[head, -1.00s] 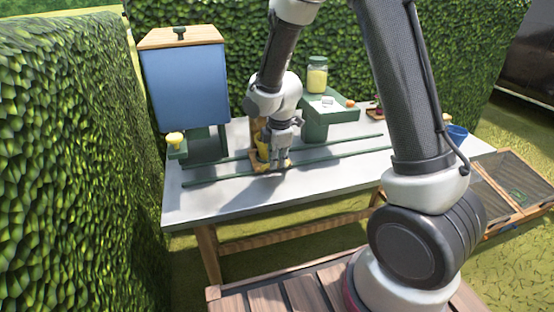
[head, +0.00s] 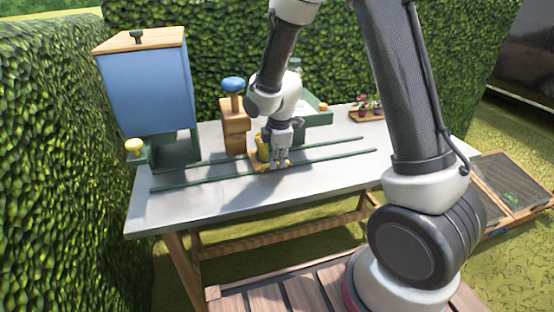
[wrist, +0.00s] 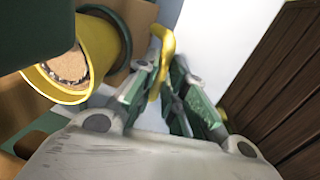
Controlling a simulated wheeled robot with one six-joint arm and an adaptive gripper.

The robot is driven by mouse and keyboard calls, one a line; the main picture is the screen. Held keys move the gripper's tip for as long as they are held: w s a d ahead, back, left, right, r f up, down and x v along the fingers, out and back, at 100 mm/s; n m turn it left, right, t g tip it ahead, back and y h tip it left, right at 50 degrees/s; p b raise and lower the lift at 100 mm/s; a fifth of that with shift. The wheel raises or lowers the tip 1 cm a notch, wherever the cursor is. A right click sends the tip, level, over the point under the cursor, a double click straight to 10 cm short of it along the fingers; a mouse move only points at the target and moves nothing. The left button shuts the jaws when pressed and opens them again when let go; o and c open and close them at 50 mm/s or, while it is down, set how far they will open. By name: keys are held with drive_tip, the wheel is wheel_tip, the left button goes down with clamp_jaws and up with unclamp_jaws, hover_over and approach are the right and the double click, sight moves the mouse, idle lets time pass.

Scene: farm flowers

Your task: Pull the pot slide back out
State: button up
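The pot slide (head: 257,161) sits on two green rails (head: 215,180) that run along the table. Its yellow pot (head: 262,146) stands just left of my gripper (head: 280,162). In the wrist view the yellow pot (wrist: 98,60) is at the left with brown fill inside. A yellow handle (wrist: 161,62) stands between the fingers of my gripper (wrist: 165,75), which look shut on it. The slide's body is partly hidden behind my gripper in the head view.
A wooden post (head: 236,128) with a blue knob (head: 233,84) stands behind the rails. The rails are clear to the right. A potted-flower tray (head: 367,114) is at the back right.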

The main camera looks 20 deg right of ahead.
drive_tip(key=o, duration=0.4)
drive_tip(key=shift+c, duration=0.2)
wheel_tip(320, 180, up, 12)
drive_tip(key=s, duration=0.2)
drive_tip(key=shift+s+f, duration=0.1)
